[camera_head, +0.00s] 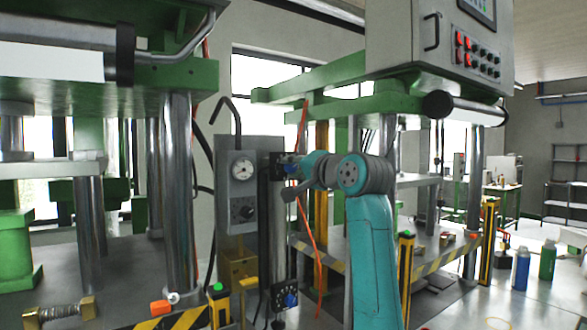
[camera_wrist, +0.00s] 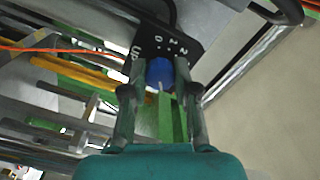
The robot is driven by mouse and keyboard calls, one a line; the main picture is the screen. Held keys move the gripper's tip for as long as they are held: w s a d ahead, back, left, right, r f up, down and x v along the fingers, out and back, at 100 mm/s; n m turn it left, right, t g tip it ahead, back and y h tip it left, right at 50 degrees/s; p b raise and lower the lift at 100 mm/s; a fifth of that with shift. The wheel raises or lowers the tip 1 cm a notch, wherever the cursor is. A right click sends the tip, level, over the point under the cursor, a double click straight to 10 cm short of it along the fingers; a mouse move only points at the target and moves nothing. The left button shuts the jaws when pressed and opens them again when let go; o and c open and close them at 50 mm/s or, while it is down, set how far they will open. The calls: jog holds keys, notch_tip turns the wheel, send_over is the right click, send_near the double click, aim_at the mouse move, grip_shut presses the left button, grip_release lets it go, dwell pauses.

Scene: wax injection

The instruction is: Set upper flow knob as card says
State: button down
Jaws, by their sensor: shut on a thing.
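The upper flow knob is blue (camera_wrist: 159,70) and sits on a black plate (camera_wrist: 150,42) with white digits and lettering that starts with "UP". In the wrist view the two fingers of my gripper (camera_wrist: 160,82) are on either side of this knob and shut on it. In the head view my gripper (camera_head: 297,165) meets the upper black plate (camera_head: 277,160) on a vertical column, and the knob is mostly hidden there. A lower blue knob (camera_head: 291,300) sits on a second black plate on the same column. I cannot make out a card or the exact setting.
A grey box with a round gauge (camera_head: 242,170) stands left of the column. Green press frames (camera_head: 330,75) and a grey control cabinet (camera_head: 415,45) stand around. Orange cables hang close to the column.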

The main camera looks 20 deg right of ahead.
jog(key=m, duration=0.6)
jog(key=shift+f+m, duration=0.1)
jog(key=shift+m, duration=0.2)
dwell(0.4)
jog(key=c, duration=0.9)
grip_release()
jog(key=v, duration=1.2)
